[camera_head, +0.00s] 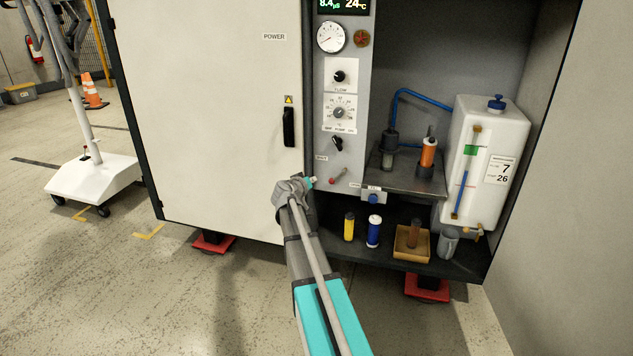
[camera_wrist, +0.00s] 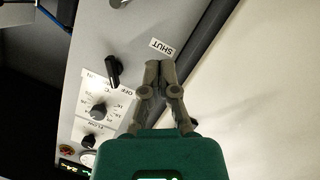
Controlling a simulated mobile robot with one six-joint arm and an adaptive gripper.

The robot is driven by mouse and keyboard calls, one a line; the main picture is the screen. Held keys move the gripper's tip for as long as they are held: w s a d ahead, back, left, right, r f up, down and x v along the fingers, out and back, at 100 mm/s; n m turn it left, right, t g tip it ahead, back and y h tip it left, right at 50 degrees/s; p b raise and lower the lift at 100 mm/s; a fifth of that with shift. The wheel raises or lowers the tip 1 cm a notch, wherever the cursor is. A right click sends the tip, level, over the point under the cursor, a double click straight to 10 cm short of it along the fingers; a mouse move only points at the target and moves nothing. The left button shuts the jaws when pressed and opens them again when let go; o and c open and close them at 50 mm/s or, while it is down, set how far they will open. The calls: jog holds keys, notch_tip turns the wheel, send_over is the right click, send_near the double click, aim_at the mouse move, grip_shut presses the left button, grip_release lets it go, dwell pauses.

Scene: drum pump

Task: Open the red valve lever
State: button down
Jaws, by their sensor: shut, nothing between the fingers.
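The red valve lever (camera_head: 333,181) is a small lever with a red knob low on the grey control panel, its grey arm slanting up to the right. A label lies above left of it and another to its lower right. My gripper (camera_head: 311,183) is just left of the knob in the head view; I cannot tell whether they touch. In the wrist view my gripper's fingers (camera_wrist: 160,66) are closed together, with nothing between them, beside the SHUT label (camera_wrist: 162,46). The red knob does not show there. A grey part is cut off at the top edge.
A black switch (camera_head: 337,143) and dials (camera_head: 338,112) sit above the lever. The white cabinet door (camera_head: 210,110) with a black handle (camera_head: 288,127) is left. A shelf (camera_head: 405,181) with bottles and a white tank (camera_head: 488,150) stand right.

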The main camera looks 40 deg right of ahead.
aim_at(336, 178)
jog(key=s+f+b+x, duration=0.1)
jog(key=b+x, duration=0.4)
jog(key=x, duration=0.7)
jog(key=shift+s+f, duration=0.35)
jog(key=shift+f, duration=0.35)
